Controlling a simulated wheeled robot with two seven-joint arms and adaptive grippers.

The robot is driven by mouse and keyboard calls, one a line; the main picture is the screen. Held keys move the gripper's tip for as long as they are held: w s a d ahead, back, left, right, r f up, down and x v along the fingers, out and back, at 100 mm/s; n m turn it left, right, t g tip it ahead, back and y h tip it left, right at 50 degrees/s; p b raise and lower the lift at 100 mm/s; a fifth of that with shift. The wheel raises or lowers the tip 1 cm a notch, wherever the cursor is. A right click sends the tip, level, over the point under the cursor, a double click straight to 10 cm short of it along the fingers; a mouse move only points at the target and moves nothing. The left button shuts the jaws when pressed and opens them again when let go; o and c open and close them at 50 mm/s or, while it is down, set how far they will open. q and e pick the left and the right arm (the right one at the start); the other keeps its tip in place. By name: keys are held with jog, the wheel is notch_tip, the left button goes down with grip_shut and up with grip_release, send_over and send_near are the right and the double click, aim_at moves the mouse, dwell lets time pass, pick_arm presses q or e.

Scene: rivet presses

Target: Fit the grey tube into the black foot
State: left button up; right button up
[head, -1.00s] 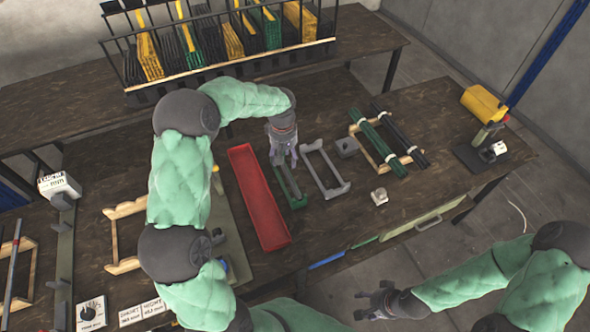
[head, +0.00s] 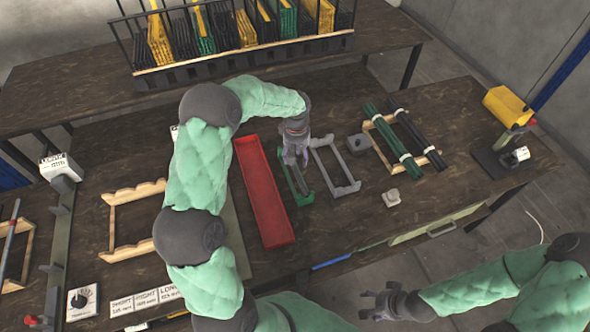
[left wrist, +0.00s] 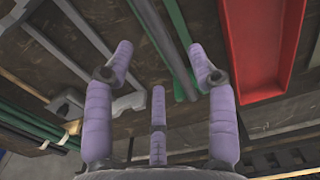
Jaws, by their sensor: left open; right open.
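My left gripper (head: 294,157) is open and hangs over the green cradle (head: 304,197). In the left wrist view its spread fingers (left wrist: 165,65) point toward the green cradle (left wrist: 179,40), and nothing is held between them. A slim grey-green bar (left wrist: 158,30) lies along the cradle there; I cannot tell whether it is a tube or a rail. A grey tube (head: 11,240) lies across a wooden rack at the far left. I cannot pick out a black foot with certainty. My right gripper (head: 382,303) is open and empty, low in front of the bench.
A red tray (head: 262,190) is left of the green cradle, a grey cradle (head: 334,170) right. Beyond are a grey block (head: 358,143), a pale block (head: 391,197), and a rack with green tubes (head: 393,140) and black tubes (head: 417,137). A wooden rack (head: 135,192) stands left.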

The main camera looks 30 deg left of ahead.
pick_arm(q)
notch_tip(320, 180, down, 5)
jog(key=shift+s+d+b, duration=0.1)
jog(key=shift+d+b, duration=0.05)
jog(key=shift+b, duration=0.5)
jog(key=shift+r, duration=0.1)
grip_shut()
jog(key=shift+r, duration=0.5)
notch_tip(320, 180, up, 2)
jog(key=shift+r+p, duration=0.1)
jog(key=shift+p, duration=0.5)
jog(key=s+d+r+p, duration=0.2)
jog(key=s+d+r, duration=0.6)
jog(key=d, duration=0.3)
jog(key=shift+s+r+p, duration=0.35)
jog(key=shift+s+r, duration=0.05)
jog(key=shift+r, duration=0.5)
jog(key=shift+s, duration=0.1)
